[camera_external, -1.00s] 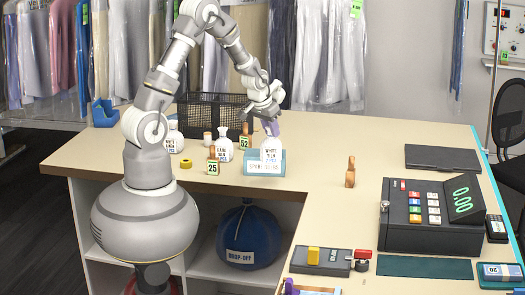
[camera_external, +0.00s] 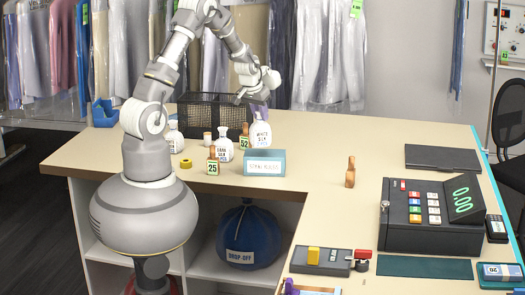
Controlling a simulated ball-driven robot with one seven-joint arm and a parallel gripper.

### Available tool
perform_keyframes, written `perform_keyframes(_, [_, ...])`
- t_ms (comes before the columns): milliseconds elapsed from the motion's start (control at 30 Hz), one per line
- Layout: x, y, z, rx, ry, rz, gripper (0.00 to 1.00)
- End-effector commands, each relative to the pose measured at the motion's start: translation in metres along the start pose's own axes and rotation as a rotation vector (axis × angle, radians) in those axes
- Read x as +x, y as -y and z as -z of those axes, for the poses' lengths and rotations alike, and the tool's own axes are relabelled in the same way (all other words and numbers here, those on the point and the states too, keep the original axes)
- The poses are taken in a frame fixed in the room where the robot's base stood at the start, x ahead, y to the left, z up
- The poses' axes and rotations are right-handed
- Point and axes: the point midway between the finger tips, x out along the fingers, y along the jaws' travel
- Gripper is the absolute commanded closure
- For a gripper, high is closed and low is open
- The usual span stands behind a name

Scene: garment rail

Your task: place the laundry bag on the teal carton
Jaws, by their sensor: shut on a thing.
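A small white laundry bag (camera_external: 260,135) with a printed label hangs slightly tilted from my gripper (camera_external: 258,110). My gripper is shut on the bag's neck at its top. The teal carton (camera_external: 279,166) sits on the counter with a label on its front. In the picture the bag is just above and behind the carton's back edge, and I see no bag resting on the carton's top. Whether the bag's base touches anything is hard to tell. Two similar white bags stand to the left, one nearer (camera_external: 224,151) and one farther left (camera_external: 173,138).
A black mesh basket (camera_external: 200,114) stands behind. Wooden number stands 25 (camera_external: 212,168) and 52 (camera_external: 244,142) and yellow tape (camera_external: 186,163) are left of the carton. A wooden stand (camera_external: 350,176) and cash register (camera_external: 410,222) are right.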

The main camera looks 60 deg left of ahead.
Motion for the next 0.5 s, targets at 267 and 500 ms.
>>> perform_keyframes(267, [0.013,-0.002,0.025,0.000,0.000,0.000,1.00])
perform_keyframes(500, [0.046,-0.002,0.011,-0.002,0.002,0.000,1.00])
